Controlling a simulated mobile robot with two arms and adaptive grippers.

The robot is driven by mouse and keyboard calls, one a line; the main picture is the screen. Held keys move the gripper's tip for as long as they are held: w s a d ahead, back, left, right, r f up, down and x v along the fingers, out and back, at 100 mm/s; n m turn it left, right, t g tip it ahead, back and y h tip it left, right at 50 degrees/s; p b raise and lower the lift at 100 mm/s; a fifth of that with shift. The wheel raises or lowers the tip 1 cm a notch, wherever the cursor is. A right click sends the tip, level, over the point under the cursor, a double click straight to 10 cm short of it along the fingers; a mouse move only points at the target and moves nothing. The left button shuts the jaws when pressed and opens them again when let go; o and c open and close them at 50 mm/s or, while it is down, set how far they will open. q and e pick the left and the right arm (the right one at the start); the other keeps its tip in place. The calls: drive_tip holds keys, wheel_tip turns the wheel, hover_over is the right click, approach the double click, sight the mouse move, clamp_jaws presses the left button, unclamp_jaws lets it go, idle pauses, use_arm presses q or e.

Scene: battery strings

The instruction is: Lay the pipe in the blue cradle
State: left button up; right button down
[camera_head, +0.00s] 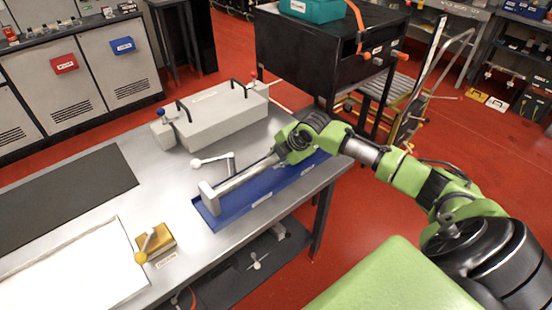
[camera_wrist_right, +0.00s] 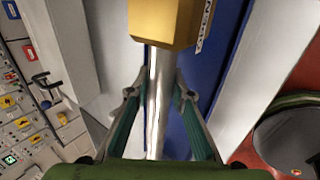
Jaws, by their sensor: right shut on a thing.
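A grey metal pipe (camera_head: 243,178) lies lengthwise above the blue cradle (camera_head: 262,203), a long shallow tray along the table's right edge. A pale grey block (camera_head: 209,197) stands at the pipe's lower left end, over the cradle. My right gripper (camera_head: 277,159) is at the pipe's upper right end. In the right wrist view its fingers (camera_wrist_right: 158,95) are shut on the pipe (camera_wrist_right: 154,118), with the blue surface (camera_wrist_right: 205,90) behind. I cannot tell whether the pipe touches the cradle floor. My left gripper is not in view.
A yellow block (camera_wrist_right: 166,20) covers the pipe's far end in the right wrist view. A white-knobbed lever (camera_head: 212,161) stands beside the cradle. A large grey box (camera_head: 222,115) with black handles is behind it. A brass block (camera_head: 155,241) with a lever stands at the table's front.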

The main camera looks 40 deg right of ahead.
drive_tip(key=shift+w+f, duration=0.15)
drive_tip(key=shift+f, duration=0.05)
idle(0.4)
